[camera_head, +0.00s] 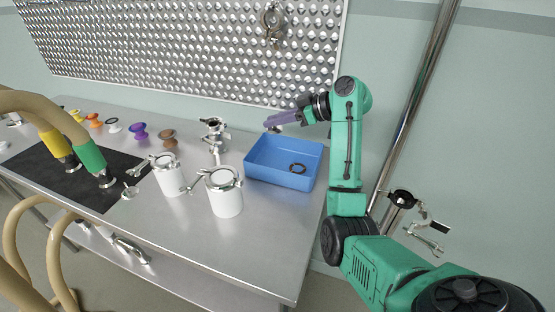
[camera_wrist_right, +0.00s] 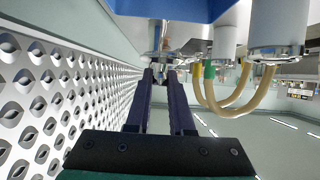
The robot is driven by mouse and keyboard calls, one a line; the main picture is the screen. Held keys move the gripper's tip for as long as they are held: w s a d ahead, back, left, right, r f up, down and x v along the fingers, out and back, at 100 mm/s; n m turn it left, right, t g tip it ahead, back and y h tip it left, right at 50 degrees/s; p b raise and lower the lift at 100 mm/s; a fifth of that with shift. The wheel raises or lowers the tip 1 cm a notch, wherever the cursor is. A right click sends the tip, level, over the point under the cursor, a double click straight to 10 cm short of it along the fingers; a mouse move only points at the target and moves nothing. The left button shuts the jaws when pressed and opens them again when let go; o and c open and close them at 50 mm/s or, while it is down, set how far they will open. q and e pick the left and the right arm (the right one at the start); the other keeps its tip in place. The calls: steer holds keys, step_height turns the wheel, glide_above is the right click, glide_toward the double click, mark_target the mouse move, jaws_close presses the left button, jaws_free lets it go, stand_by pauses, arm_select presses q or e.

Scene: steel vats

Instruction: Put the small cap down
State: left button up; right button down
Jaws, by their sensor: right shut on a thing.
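My right gripper (camera_head: 283,119), with purple fingers, is above the back of the blue bin (camera_head: 262,177), near its left back corner. It is shut on a small metallic piece, which I take to be the small cap (camera_head: 272,129). In the right wrist view the fingers of my right gripper (camera_wrist_right: 160,74) nearly meet at their tips, with a small piece (camera_wrist_right: 160,68) between them. Its exact shape is too small to tell. My left gripper is not in view.
Coloured spools (camera_head: 139,132) line the back left. A perforated panel (camera_head: 200,45) hangs behind. Bare steel tabletop lies in front.

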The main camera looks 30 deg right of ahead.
mark_target(277, 164)
step_height(277, 164, down, 12)
steer(key=shift+f+p, duration=0.1)
steer(key=shift+p, duration=0.6)
steer(key=shift+f, duration=0.1)
steer(key=c, duration=0.8)
jaws_free()
steer(key=shift+s+d+r, duration=0.15)
steer(key=shift+d+r, duration=0.05)
steer(key=shift+r, duration=0.1)
steer(key=p+v, duration=0.6)
steer(key=v, duration=0.5)
steer(key=shift+s+d+r, duration=0.1)
steer(key=shift+s+r, duration=0.05)
steer(key=shift+s, duration=0.1)
